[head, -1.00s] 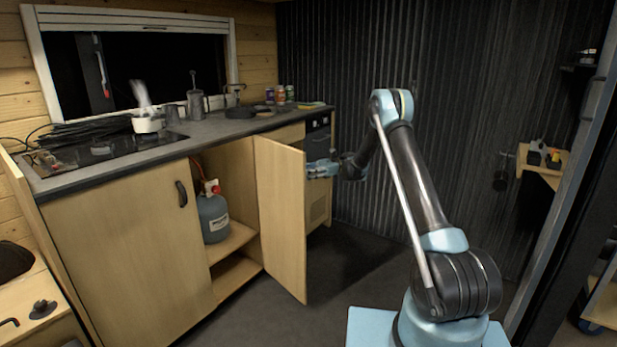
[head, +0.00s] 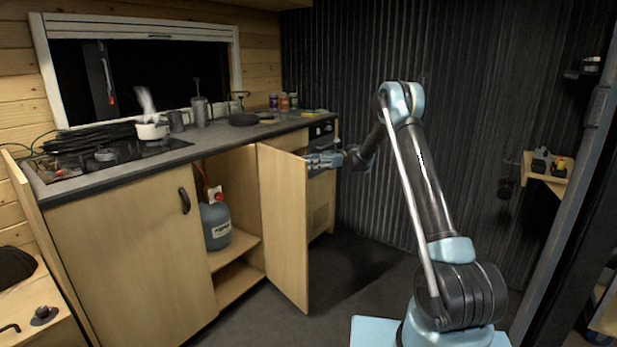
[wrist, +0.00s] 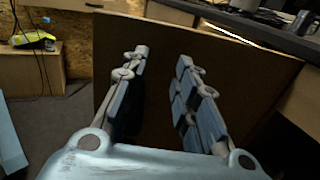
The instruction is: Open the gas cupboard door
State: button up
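The gas cupboard door (head: 284,225) is a pale wooden panel. It stands swung wide out from the counter front, and the cupboard behind it is open. A grey gas cylinder (head: 217,225) with a red fitting stands on the shelf inside. My gripper (head: 312,161) is at the upper part of the door's free edge, on its right side. In the wrist view the fingers (wrist: 163,57) are spread with nothing between them, facing the shaded door panel (wrist: 240,65). I cannot tell whether the tips touch it.
A closed cupboard door (head: 130,255) with a dark handle is to the left. The counter (head: 110,174) holds a hob, a white pan (head: 152,130) and several jars. An oven (head: 320,135) is right of the open door. Dark floor (head: 350,270) lies clear between door and arm base.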

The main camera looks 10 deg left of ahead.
notch_tip(320, 180, up, 2)
jog(key=shift+r, duration=0.2)
dwell(0.3)
